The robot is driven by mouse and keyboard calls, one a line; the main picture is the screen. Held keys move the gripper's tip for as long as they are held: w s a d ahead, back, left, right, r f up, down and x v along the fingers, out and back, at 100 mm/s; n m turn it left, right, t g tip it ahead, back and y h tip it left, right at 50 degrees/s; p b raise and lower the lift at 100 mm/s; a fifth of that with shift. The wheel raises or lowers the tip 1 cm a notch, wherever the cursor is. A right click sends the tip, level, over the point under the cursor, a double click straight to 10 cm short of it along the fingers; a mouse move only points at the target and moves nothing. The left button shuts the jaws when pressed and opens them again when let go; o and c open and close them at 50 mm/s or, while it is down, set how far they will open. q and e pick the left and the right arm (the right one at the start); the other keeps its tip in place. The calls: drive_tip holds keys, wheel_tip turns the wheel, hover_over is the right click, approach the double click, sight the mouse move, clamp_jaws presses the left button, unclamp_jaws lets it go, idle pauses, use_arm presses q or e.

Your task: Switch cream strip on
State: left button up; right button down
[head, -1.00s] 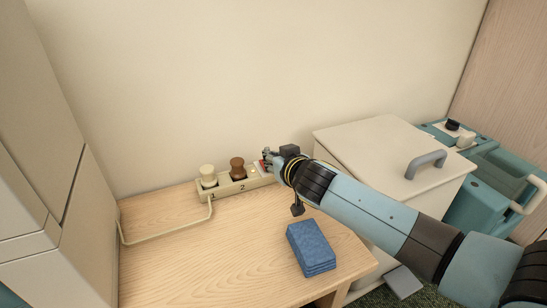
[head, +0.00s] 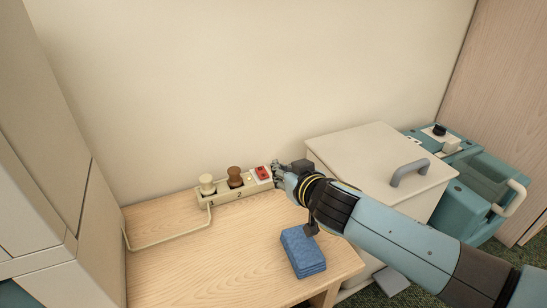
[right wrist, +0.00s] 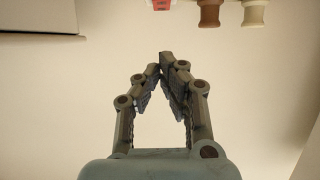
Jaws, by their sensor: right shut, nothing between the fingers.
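The cream strip (head: 217,197) lies on the wooden table against the wall. It holds a cream plug (head: 207,184) and a brown plug (head: 235,177), with a "2" marked on its front. A red rocker switch (head: 262,173) in a white surround is at its right end; its tilt is too small to read. My right gripper (head: 278,170) is shut and empty, just right of the switch. In the right wrist view its fingertips (right wrist: 167,60) meet, and the red switch (right wrist: 161,4) and plugs show at the top edge, apart from the fingers. My left gripper is out of view.
A folded blue cloth (head: 303,252) lies near the table's front right, below my right arm. A cream lidded box (head: 362,150) with a grey handle stands right of the table, with a teal machine (head: 480,180) beyond. A cream cord (head: 165,241) crosses the table's left part.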

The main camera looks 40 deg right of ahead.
drive_tip(key=shift+s+a+r, duration=0.1)
drive_tip(key=shift+s+a, duration=0.15)
drive_tip(key=shift+s, duration=0.8)
drive_tip(key=shift+s, duration=0.1)
